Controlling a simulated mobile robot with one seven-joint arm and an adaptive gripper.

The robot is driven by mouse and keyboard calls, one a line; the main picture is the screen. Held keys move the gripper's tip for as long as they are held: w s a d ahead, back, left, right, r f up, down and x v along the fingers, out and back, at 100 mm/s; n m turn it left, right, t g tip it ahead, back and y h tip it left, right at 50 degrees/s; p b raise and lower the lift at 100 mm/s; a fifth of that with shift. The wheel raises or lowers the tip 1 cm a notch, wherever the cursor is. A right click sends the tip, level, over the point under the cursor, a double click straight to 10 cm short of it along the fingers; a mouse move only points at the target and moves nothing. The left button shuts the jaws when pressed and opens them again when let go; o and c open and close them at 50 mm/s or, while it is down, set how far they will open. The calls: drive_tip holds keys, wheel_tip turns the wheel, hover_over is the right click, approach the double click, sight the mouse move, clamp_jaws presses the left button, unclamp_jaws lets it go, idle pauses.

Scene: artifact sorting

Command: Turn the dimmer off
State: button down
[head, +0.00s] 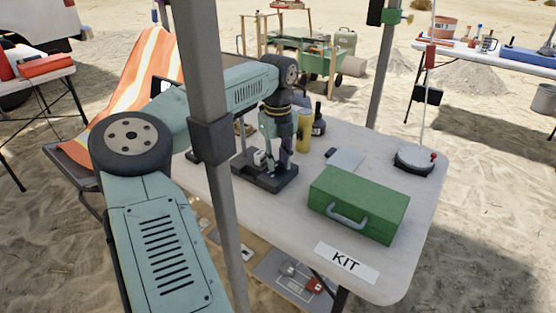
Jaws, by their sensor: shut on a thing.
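My gripper (274,163) points down over the far left part of the table, at a low device with a dark base (266,181). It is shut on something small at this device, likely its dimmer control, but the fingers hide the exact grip. A small whitish part (258,157) shows on the device just left of the fingers. The dimmer's setting is too small and too covered to read.
On the white table (400,268) stand a green case (362,204), a yellow cylinder (303,131), a dark bottle (319,120) and a round base with an antenna (414,160). A grey pole (207,110) crosses the view in front. A lower shelf holds small items.

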sight(279, 164)
idle(0.5)
drive_tip(key=c, duration=1.4)
unclamp_jaws()
drive_tip(key=shift+o, duration=0.2)
wheel_tip(279, 164, up, 8)
drive_tip(key=shift+f, duration=0.25)
drive_tip(key=shift+d, duration=0.1)
